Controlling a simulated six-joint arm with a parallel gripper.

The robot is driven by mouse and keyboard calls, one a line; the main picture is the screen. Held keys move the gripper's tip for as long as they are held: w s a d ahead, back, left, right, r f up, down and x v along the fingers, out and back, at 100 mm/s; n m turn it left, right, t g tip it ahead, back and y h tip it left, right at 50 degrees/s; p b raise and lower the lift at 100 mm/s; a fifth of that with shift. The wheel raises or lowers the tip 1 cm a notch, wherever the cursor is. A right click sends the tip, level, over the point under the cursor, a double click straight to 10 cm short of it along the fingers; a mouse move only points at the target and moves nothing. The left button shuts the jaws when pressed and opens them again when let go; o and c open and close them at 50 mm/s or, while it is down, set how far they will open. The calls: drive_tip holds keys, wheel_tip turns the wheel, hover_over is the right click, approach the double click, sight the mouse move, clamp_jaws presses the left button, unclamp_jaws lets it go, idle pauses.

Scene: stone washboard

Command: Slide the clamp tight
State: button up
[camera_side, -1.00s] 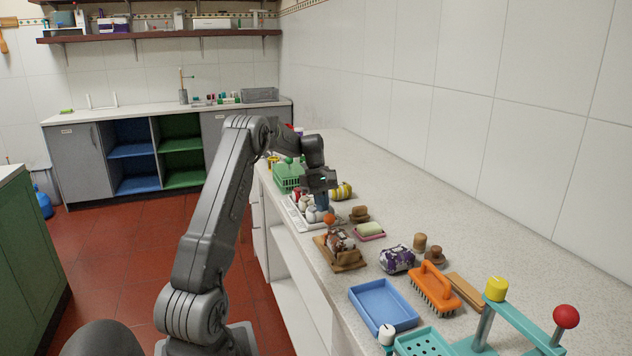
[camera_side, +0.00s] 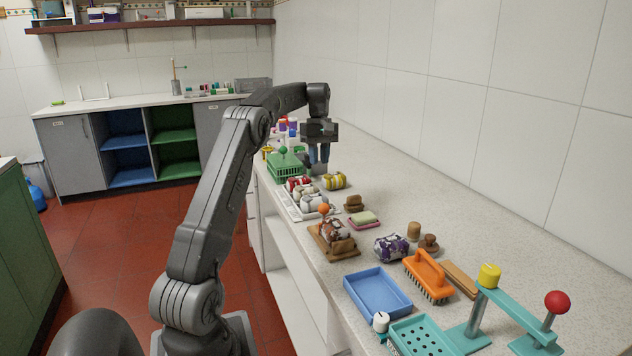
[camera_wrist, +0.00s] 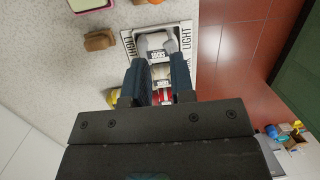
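No part is plainly marked as the clamp. A wooden board (camera_side: 343,248) carries a brown-and-white bundle (camera_side: 332,232) and an orange ball knob (camera_side: 323,209). A teal stand (camera_side: 515,308) at the front right has a yellow knob (camera_side: 489,275) and a red ball knob (camera_side: 557,301). I cannot tell which of these is the clamp. My gripper (camera_side: 318,163) points down beyond the white tray (camera_side: 290,205), away from both. In the wrist view my gripper (camera_wrist: 157,68) has its fingers apart, with tray bundles showing beyond the gap. It appears empty.
Along the counter stand a green basket (camera_side: 288,170), a yellow striped bundle (camera_side: 334,181), a pink soap dish (camera_side: 364,226), a purple bundle (camera_side: 391,248), a blue tray (camera_side: 377,296), an orange brush (camera_side: 427,279) and a teal perforated tray (camera_side: 420,336).

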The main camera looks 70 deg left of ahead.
sight(325, 205)
drive_tip(key=shift+o, duration=1.4)
drive_tip(key=d, duration=0.1)
drive_tip(key=w+d+m+y, duration=0.1)
drive_tip(key=d, duration=0.1)
drive_tip(key=w+d+m+g+y, duration=0.1)
drive_tip(key=d, duration=0.1)
drive_tip(key=shift+r, duration=0.35)
drive_tip(key=shift+o, duration=0.8)
drive_tip(key=shift+d+m, duration=0.4)
drive_tip(key=shift+o, duration=0.7)
drive_tip(key=shift+f, duration=0.35)
drive_tip(key=shift+o, duration=0.3)
drive_tip(key=f, duration=0.4)
drive_tip(key=s+f, duration=0.1)
drive_tip(key=f, duration=0.3)
drive_tip(key=s+f, duration=0.1)
drive_tip(key=f, duration=0.3)
drive_tip(key=shift+s+a+f, duration=0.2)
drive_tip(key=shift+f, duration=0.2)
drive_tip(key=shift+c, duration=0.2)
clamp_jaws()
